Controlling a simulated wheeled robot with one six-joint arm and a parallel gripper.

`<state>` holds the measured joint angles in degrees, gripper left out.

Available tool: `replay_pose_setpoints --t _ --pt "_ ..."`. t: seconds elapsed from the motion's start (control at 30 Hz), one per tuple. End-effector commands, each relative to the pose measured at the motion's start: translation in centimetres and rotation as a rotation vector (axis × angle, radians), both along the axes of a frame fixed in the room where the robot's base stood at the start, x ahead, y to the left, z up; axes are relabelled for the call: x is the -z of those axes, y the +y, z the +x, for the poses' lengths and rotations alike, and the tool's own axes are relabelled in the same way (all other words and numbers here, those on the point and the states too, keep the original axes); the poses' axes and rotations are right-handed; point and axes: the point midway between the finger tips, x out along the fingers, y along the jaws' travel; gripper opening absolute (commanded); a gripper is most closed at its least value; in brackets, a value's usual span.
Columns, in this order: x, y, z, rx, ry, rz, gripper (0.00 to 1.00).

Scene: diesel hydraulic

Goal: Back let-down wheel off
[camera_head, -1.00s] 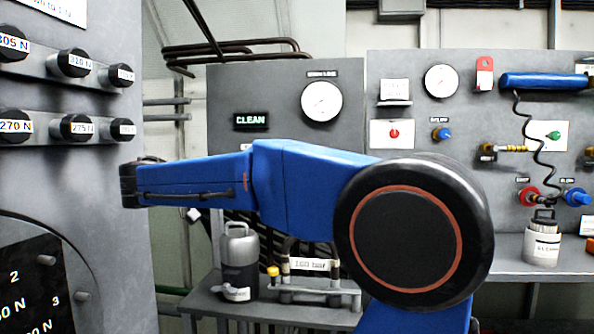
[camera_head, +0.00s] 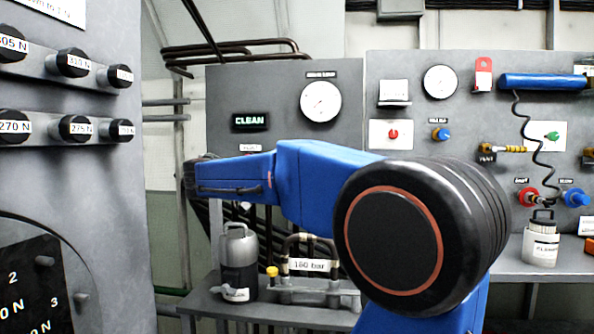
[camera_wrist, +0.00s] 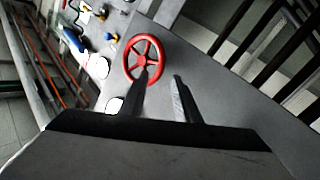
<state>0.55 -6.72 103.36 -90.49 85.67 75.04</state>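A red spoked handwheel (camera_wrist: 158,48) is in the wrist view, upper middle, mounted on a grey panel. I take it for the let-down wheel; no label on it is readable. My gripper (camera_wrist: 160,80) is open, with its two dark fingers apart and nothing between them. The left finger overlaps the wheel's lower part in the picture; I cannot tell whether it touches. The right finger is beside the rim over bare panel. In the head view my blue arm crosses the middle, and the wheel and gripper fingers are not visible.
A panel with a CLEAN sign (camera_head: 250,121) and a gauge (camera_head: 321,101) stands behind my arm. A grey flask (camera_head: 238,262) and a pipe fitting marked 180 bar (camera_head: 310,266) are on the shelf below. A rack of force-labelled knobs (camera_head: 75,63) is close at left.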

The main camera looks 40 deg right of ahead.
Motion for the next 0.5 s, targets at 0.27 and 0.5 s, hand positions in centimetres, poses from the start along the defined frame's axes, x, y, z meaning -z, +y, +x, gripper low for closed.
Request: replay_pose_setpoints --t 0.27,0.5 --pt "0.0 -3.3 0.2 0.002 0.000 0.000 0.29" --pt "0.0 -4.4 0.3 0.001 0.000 0.000 0.29"
